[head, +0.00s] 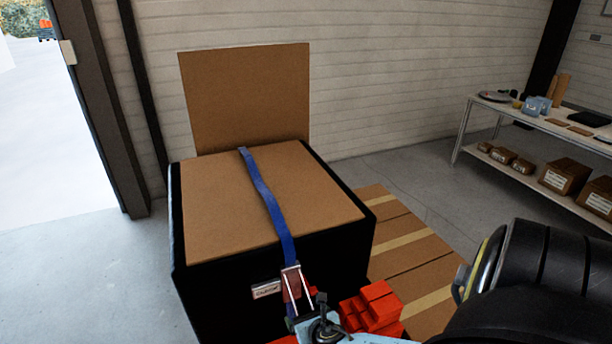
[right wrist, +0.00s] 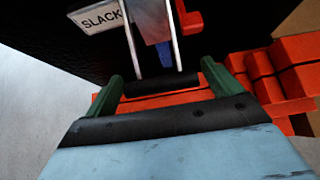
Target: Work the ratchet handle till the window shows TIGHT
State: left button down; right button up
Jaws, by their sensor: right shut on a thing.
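The ratchet (head: 291,283), with pale metal side plates and some red, sits on the front face of a black crate (head: 225,305) below a blue strap (head: 265,195). In the right wrist view, its dark handle bar (right wrist: 160,84) lies between the green fingers of my right gripper (right wrist: 163,80), which is shut on it. The gripper also shows low in the head view (head: 316,304). A small white window plate (right wrist: 98,17) left of the ratchet reads SLACK; its text is too small in the head view (head: 266,290). My left gripper is out of view.
The crate has a brown top (head: 235,200), with the strap across it. Red blocks (head: 372,308) sit close right of the ratchet. Cardboard boxes (head: 410,250) lie right of the crate. A shelf table (head: 540,120) stands at the back right; open floor lies between.

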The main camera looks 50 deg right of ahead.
jog(key=shift+w+d+r, duration=0.1)
jog(key=shift+r, duration=0.25)
jog(key=o, duration=1.1)
jog(key=shift+s, duration=0.2)
jog(key=p+v, duration=0.3)
jog(key=v, duration=1)
jog(key=shift+r, duration=0.1)
jog(key=shift+c, duration=0.4)
